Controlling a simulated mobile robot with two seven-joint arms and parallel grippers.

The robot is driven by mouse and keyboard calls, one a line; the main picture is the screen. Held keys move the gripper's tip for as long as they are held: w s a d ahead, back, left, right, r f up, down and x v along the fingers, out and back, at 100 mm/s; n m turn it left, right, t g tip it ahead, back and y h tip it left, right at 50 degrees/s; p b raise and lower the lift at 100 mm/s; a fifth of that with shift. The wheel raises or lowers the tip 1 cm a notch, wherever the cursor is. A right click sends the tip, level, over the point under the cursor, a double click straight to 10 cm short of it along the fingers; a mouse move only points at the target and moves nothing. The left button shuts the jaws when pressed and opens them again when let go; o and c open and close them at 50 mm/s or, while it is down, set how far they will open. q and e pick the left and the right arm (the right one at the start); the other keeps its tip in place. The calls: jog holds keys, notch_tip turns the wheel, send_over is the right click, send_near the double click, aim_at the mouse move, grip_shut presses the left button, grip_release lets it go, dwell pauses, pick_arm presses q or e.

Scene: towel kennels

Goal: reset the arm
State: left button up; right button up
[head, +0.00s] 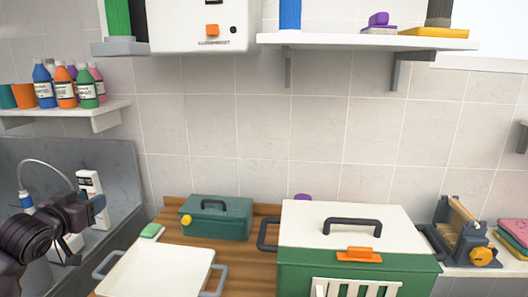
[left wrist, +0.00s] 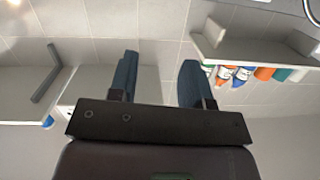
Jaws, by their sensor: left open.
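My left gripper (head: 88,204) is raised at the left of the head view, in front of the grey panel and the tap. In the left wrist view its two blue fingers (left wrist: 156,78) stand apart with nothing between them. It touches no object that I can see. My right arm and gripper are not in view.
A white tray (head: 150,272), a green toolbox (head: 215,222) and a green kennel with a white lid (head: 350,230) stand on the wooden counter. A shelf with several bottles (head: 68,88) hangs above left. Wall shelves (head: 370,42) run along the top.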

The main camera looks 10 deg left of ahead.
pick_arm(q)
jog(key=s+d+f+g, duration=0.1)
jog(key=s+d+f, duration=0.2)
jog(key=f, duration=0.5)
jog(key=s+d+f+m+g+h, duration=0.1)
jog(key=s+d+f, duration=0.15)
jog(key=f, duration=0.55)
jog(key=s+d+f+g, duration=0.15)
jog(key=d+f, duration=0.25)
jog(key=f, duration=0.4)
jog(key=s+d+f+m+g+h, duration=0.1)
jog(key=s+d+f, duration=1.1)
jog(key=d, duration=0.3)
jog(key=shift+s+d+f+h, duration=0.3)
jog(key=shift+d+f, duration=0.05)
jog(key=shift+f, duration=0.3)
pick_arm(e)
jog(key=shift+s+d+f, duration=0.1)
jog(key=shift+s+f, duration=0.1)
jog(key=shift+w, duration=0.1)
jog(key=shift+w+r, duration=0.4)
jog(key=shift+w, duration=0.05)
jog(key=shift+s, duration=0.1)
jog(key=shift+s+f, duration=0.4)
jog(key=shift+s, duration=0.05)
